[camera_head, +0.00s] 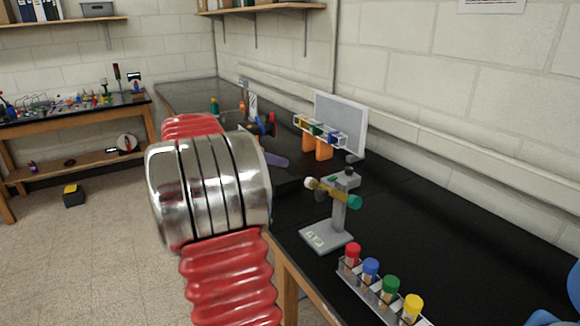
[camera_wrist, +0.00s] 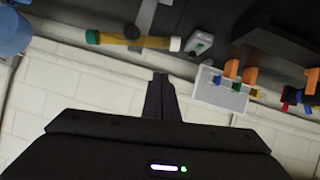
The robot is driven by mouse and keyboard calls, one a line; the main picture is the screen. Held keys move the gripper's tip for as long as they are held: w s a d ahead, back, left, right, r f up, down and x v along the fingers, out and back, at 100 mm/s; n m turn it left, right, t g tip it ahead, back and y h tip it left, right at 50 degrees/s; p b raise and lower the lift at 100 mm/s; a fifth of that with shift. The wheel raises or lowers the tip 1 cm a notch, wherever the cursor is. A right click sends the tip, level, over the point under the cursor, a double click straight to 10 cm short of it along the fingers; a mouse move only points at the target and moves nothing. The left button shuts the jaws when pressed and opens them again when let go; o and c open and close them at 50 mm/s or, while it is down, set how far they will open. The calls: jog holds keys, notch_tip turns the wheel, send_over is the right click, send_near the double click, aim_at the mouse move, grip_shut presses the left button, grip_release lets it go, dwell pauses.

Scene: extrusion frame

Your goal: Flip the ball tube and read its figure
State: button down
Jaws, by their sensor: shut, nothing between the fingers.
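The ball tube (camera_head: 333,192) is mounted crosswise on a grey stand (camera_head: 340,215) on the black bench. It has a pale cap at its left end and a teal-green cap at its right. In the wrist view the tube (camera_wrist: 145,41) looks yellowish, with a green cap at left, a white cap at right and a dark knob by its middle. A figure on the tube or stand is too small to read. My gripper (camera_wrist: 160,78) is shut and empty, its fingertips pointing toward the tube with a gap between. In the head view my arm hides much of the bench's left side.
A rack of colour-capped vials (camera_head: 382,290) stands at the bench's front. Behind the stand are a grey panel (camera_head: 352,122) and a tilted vial holder on orange supports (camera_head: 317,147). A blue object (camera_head: 570,295) is at the right edge. Bare bench (camera_head: 440,225) lies right of the stand.

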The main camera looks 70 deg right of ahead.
jog(key=shift+v, duration=0.8)
jog(key=c, duration=2.5)
grip_release()
